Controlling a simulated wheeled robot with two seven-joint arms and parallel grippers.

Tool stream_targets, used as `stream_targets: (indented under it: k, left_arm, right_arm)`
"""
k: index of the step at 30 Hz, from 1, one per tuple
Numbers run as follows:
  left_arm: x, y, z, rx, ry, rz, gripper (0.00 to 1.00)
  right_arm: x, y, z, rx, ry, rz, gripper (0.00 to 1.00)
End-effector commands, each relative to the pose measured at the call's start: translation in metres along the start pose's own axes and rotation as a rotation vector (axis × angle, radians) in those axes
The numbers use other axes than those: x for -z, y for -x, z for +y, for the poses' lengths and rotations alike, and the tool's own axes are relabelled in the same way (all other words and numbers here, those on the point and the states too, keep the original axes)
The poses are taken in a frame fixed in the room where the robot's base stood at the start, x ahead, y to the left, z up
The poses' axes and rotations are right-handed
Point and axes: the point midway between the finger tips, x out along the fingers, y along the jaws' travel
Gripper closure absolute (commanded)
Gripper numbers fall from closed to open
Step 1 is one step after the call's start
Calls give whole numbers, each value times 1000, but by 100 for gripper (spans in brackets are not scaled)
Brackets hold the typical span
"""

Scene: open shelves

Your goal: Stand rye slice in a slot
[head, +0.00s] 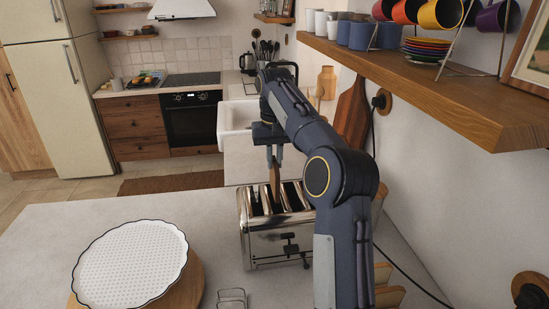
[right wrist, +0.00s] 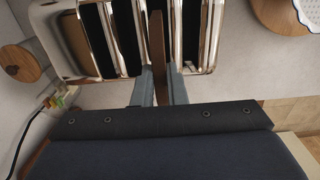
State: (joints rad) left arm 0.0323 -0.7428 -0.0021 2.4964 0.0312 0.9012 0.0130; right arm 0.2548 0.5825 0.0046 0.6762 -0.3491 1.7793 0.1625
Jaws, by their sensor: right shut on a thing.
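The chrome toaster (head: 272,240) stands on the pale counter with several long dark slots open on top. My right gripper (head: 274,158) is above it, pointing down, shut on the brown rye slice (head: 275,182). The slice is upright and edge-on, its lower end at the toaster's top. In the right wrist view the slice (right wrist: 157,45) stands between the fingers (right wrist: 160,88), in line with the slots of the toaster (right wrist: 75,62). I cannot tell whether its lower edge is inside a slot. My left gripper is not in view.
A white dotted tray (head: 132,262) rests on a round wooden board (head: 190,280) at left. A small wire rack (head: 232,298) is at the front. A wooden shelf (head: 440,85) with mugs overhangs at right. A dark cord (head: 415,282) runs behind my arm.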

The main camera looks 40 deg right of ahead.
Motion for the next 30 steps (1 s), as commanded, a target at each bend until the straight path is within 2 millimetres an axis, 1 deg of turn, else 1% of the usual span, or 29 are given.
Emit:
stream_targets:
  k: [11,30]
  left_arm:
    - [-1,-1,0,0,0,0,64]
    - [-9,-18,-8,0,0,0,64]
  right_arm:
    - [-1,-2,-1,0,1,0,100]
    - [-1,-34,0,0,0,-1,100]
